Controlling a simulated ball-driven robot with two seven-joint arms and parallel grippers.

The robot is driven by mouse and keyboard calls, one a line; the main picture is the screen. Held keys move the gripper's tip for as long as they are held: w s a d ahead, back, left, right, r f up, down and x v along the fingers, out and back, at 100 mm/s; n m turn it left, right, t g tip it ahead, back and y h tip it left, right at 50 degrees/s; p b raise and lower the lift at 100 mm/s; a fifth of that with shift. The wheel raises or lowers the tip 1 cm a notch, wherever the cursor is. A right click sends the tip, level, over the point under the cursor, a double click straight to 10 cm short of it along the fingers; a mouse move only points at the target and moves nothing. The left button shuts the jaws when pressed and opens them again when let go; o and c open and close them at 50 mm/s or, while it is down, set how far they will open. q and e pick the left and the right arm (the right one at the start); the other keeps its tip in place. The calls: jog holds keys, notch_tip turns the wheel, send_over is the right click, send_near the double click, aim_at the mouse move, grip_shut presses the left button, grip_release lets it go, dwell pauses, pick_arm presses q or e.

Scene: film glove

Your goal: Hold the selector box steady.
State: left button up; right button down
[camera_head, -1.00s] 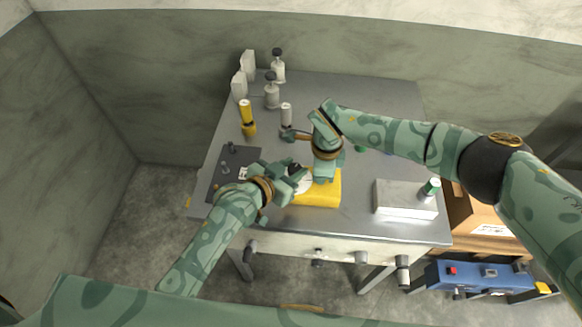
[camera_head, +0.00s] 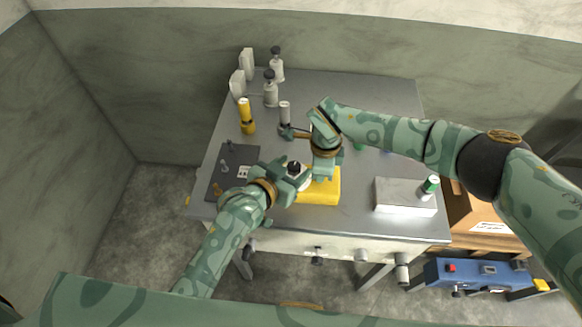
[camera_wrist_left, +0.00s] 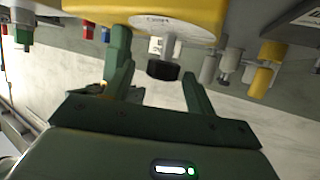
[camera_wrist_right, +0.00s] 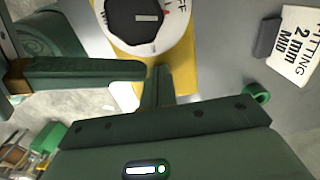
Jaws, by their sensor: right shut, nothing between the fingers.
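The selector box (camera_head: 318,196) is a yellow box near the table's front edge. It has a white round dial with a black knob (camera_wrist_right: 135,22), partly hidden by my arms in the head view. In the left wrist view the yellow body (camera_wrist_left: 195,20) fills the top. My left gripper (camera_wrist_left: 158,75) is open at the box's left side, with a black-ended piece showing between its fingers; contact cannot be told. My right gripper (camera_wrist_right: 158,82) is shut and empty, over the yellow box just beside the dial.
A dark panel (camera_head: 228,178) lies left of the box. A yellow cylinder (camera_head: 246,115) and grey bottles (camera_head: 270,90) stand behind. A pale box (camera_head: 403,197) with a green-topped can (camera_head: 430,185) is at the right. The back right of the table is clear.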

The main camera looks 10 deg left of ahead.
pick_arm(q)
jog(key=v, duration=1.2)
jog(key=shift+s, duration=0.15)
jog(key=shift+a+f, duration=0.1)
